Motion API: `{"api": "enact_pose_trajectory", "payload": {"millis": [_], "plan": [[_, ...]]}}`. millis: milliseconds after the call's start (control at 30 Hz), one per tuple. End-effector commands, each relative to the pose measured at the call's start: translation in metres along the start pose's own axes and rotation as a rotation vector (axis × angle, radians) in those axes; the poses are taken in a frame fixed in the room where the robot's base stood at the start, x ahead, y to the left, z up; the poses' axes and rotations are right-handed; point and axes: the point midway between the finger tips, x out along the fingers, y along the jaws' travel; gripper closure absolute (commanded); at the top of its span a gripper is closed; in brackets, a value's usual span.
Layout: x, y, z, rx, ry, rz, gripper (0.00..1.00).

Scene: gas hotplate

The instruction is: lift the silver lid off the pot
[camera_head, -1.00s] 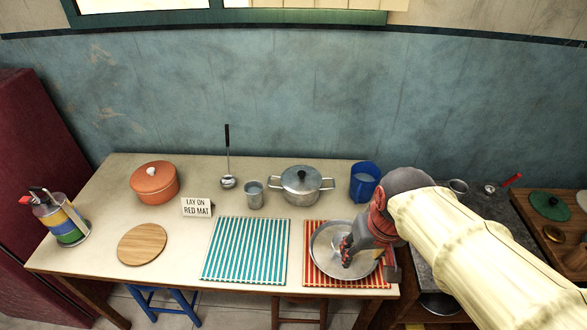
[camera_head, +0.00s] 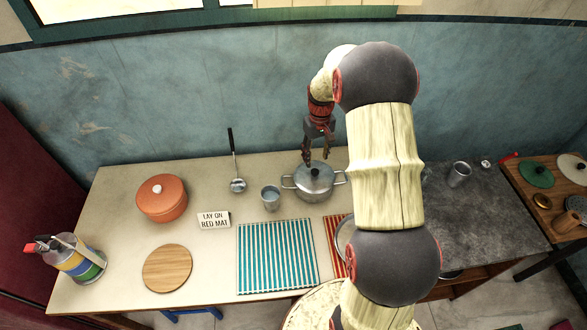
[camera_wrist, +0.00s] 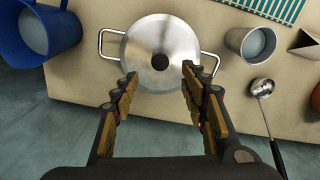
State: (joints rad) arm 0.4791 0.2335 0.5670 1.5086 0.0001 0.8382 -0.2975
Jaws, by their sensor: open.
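The silver pot (camera_head: 300,190) stands on the table with its silver lid (camera_head: 318,182) on top. The lid has a black knob (camera_head: 315,172); in the wrist view the lid (camera_wrist: 140,42) shows from above with its knob (camera_wrist: 160,62) near the middle. My gripper (camera_head: 317,162) is open above the lid. In the wrist view my gripper (camera_wrist: 158,80) has its two fingers apart, one on each side below the knob, with nothing between them. I cannot tell the exact height of the fingertips over the knob.
A steel cup (camera_head: 270,198) and a ladle (camera_head: 237,185) are left of the pot. A blue mug (camera_wrist: 40,38) stands beside the pot in the wrist view. A striped teal mat (camera_head: 277,255) lies in front. The red mat (camera_head: 331,235) is mostly hidden by my arm.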

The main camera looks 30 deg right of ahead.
Motion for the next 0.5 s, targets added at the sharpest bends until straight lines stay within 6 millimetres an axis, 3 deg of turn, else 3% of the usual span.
{"api": "enact_pose_trajectory", "payload": {"millis": [500], "plan": [[0.037,-0.001,-0.002,-0.047,0.004,0.001,0.56]]}}
